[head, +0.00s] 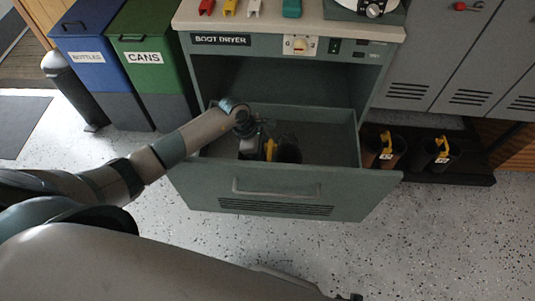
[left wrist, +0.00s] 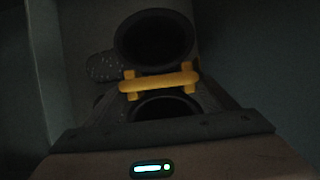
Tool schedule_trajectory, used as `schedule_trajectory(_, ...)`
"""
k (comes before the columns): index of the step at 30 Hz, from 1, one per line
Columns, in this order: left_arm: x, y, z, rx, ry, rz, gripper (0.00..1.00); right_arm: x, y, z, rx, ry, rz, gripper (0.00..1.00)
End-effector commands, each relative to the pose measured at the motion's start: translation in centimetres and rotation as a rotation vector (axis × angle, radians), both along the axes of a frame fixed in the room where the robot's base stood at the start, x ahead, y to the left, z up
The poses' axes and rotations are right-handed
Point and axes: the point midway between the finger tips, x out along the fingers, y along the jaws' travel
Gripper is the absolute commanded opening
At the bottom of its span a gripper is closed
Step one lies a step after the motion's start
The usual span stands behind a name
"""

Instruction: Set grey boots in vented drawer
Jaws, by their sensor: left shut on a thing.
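The vented drawer (head: 285,205) of the boot dryer (head: 220,55) is pulled out, with a bar handle and slots on its front. My left arm reaches over its left side into it. My left gripper (head: 257,138) is shut on the yellow clip (left wrist: 160,82) joining a pair of dark grey boots (head: 289,151). The boots are inside the drawer walls; whether they touch its floor I cannot tell. In the left wrist view, the two boot openings (left wrist: 153,40) show on either side of the clip. My right gripper (head: 345,296) barely shows at the bottom edge; its jaws are unclear.
Brown boots (head: 376,150) and black boots (head: 424,154), with yellow clips, stand on a dark tray (head: 440,179) at the right. Blue (head: 88,62) and green (head: 150,65) bins stand at the left. Grey lockers (head: 430,60) are at the right. The speckled floor before the drawer is clear.

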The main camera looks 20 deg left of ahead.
Motion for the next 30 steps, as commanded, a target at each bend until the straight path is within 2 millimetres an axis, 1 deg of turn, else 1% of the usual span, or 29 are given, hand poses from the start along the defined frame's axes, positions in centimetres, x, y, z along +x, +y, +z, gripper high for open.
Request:
schedule_trajectory(1,0.0,0.0,-0.1,0.000,0.000,0.000,0.83,-0.1,0.0,0.0,-0.001,0.005,0.000,0.31)
schedule_trajectory(3,0.0,0.0,-0.1,0.000,0.000,0.000,0.97,0.1,0.0,0.1,-0.001,0.004,0.000,0.31)
schedule_trajectory(12,0.0,0.0,0.0,0.000,0.000,0.000,0.97,0.3,0.0,0.3,0.001,-0.002,-0.001,0.31)
schedule_trajectory(17,0.0,0.1,0.3,0.000,-0.001,0.000,0.97,0.3,0.0,0.3,0.001,-0.008,-0.001,0.31)
schedule_trajectory(23,-0.2,1.0,2.3,0.002,-0.003,-0.001,0.97,0.0,-0.1,-0.1,-0.001,0.003,-0.001,0.31)
schedule_trajectory(30,-0.6,2.5,6.2,0.002,-0.004,0.000,0.97,0.0,-0.1,-0.1,-0.002,0.010,-0.002,0.31)
